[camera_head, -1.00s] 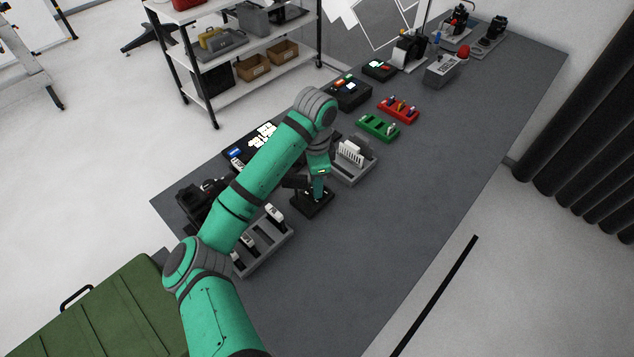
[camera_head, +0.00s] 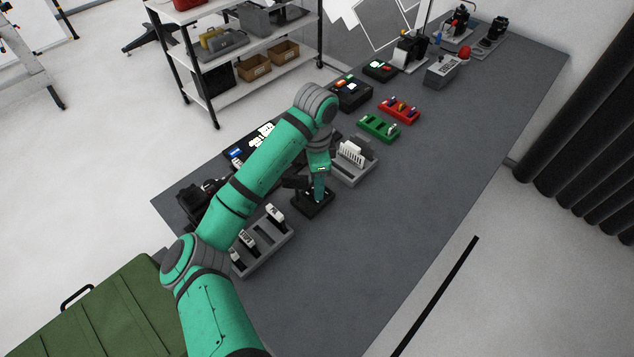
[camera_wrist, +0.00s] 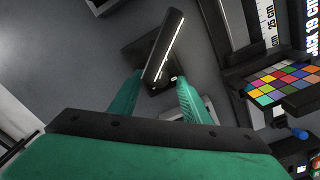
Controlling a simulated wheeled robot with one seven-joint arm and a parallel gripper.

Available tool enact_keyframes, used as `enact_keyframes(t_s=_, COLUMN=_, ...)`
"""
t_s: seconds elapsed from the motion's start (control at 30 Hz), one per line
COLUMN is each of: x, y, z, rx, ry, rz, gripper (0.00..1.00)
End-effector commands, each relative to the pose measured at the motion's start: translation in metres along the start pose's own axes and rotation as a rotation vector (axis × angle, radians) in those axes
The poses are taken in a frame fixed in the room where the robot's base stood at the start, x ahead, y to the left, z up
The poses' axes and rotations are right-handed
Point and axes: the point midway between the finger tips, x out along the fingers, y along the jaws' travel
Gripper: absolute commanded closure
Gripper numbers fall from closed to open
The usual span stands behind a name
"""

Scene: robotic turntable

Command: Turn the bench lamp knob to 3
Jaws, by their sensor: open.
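The bench lamp's square black base (camera_head: 313,205) stands on the grey bench below my gripper (camera_head: 318,192). In the wrist view, the lamp is a dark bar (camera_wrist: 166,45) with a bright strip along it, over the black base (camera_wrist: 137,50). My gripper (camera_wrist: 158,92) is open there, with one teal finger on each side of the near end of the lamp. Small light marks show on the base between the fingers. I cannot make out the knob or its setting, nor whether the fingers touch anything.
A grey tray with slots (camera_head: 262,245) lies left of the lamp, and a grey holder with white cards (camera_head: 353,165) stands behind it to the right. A colour chart (camera_wrist: 283,80) shows in the wrist view. The bench's front right (camera_head: 400,215) is clear.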

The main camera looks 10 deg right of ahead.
Motion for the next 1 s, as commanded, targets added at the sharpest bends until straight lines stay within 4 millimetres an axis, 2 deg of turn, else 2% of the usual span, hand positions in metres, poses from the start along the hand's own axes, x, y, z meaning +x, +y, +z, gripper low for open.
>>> enact_keyframes(t_s=0.5, x=-0.083, y=-0.001, z=0.001, rx=-0.002, ry=-0.003, rz=-0.004, gripper=0.57)
enact_keyframes(t_s=0.7, x=-0.098, y=-0.001, z=0.001, rx=-0.002, ry=-0.002, rz=-0.002, gripper=0.57)
enact_keyframes(t_s=1.0, x=-0.099, y=-0.001, z=0.001, rx=-0.002, ry=-0.001, rz=-0.001, gripper=0.57)
